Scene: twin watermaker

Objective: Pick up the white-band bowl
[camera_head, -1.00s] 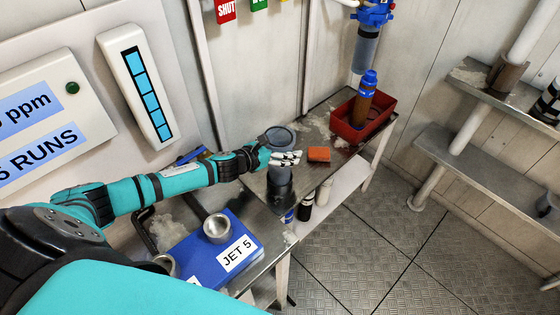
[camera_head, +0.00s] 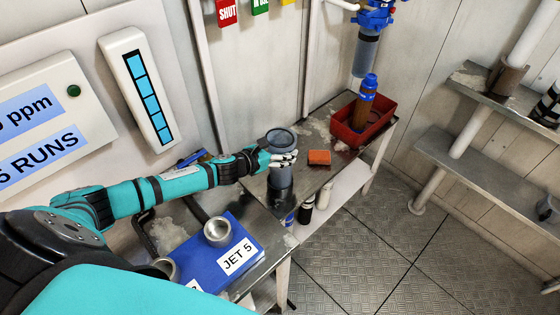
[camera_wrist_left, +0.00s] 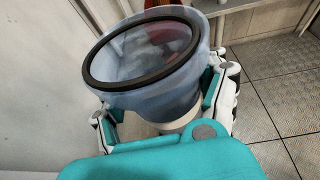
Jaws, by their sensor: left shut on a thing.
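The fingers also show on both sides of the bowl in the left wrist view (camera_wrist_left: 165,120). Whether the bowl's bottom touches the bench is hard to tell. My right gripper is not in view.
An orange block (camera_head: 319,157) lies right of the bowl on the metal bench (camera_head: 310,178). A red bin (camera_head: 345,130) holds a brown cylinder with a blue top (camera_head: 368,90). A blue "JET 5" box (camera_head: 215,262) with a metal cup (camera_head: 217,231) is nearer. Several bottles (camera_head: 307,208) stand below.

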